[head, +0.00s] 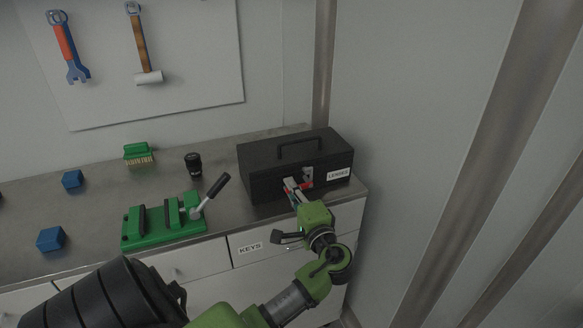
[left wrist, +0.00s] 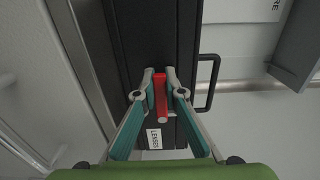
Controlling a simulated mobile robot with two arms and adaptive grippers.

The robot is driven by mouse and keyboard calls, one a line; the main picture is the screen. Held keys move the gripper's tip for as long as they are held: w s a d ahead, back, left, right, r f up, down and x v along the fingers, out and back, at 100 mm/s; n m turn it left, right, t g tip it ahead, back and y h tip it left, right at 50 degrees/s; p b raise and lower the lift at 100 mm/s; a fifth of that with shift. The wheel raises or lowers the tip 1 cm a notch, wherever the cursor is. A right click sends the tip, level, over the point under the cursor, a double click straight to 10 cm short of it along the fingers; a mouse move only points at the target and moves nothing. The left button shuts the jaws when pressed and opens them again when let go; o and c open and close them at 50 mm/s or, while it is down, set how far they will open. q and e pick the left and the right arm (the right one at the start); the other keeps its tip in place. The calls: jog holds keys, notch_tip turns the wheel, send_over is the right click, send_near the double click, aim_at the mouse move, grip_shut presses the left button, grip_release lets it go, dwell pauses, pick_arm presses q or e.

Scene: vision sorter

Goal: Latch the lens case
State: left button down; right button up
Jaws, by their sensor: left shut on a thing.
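The lens case (head: 262,163) is a black box with a top handle and a white LENSES label, at the right end of the bench. Its lid looks down. A red latch (head: 305,186) is on its front; it also shows in the left wrist view (left wrist: 161,100) as a red bar. My left gripper (head: 297,187) is at the case front, its fingers closed on both sides of the red latch. In the left wrist view the fingertips (left wrist: 160,78) hold the latch against the black face. I cannot tell whether the latch is fastened. My right gripper is not in view.
A green vise (head: 165,228), a black cylinder (head: 193,164), a green brush (head: 138,153) and blue blocks (head: 51,239) stand left on the bench. Drawers, one labelled KEYS (head: 251,248), are below. A wall (head: 430,130) rises to the right.

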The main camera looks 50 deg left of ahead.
pick_arm(q)
jog(key=shift+f, duration=0.1)
jog(key=c, duration=2.1)
grip_release()
jog(key=v, duration=1.2)
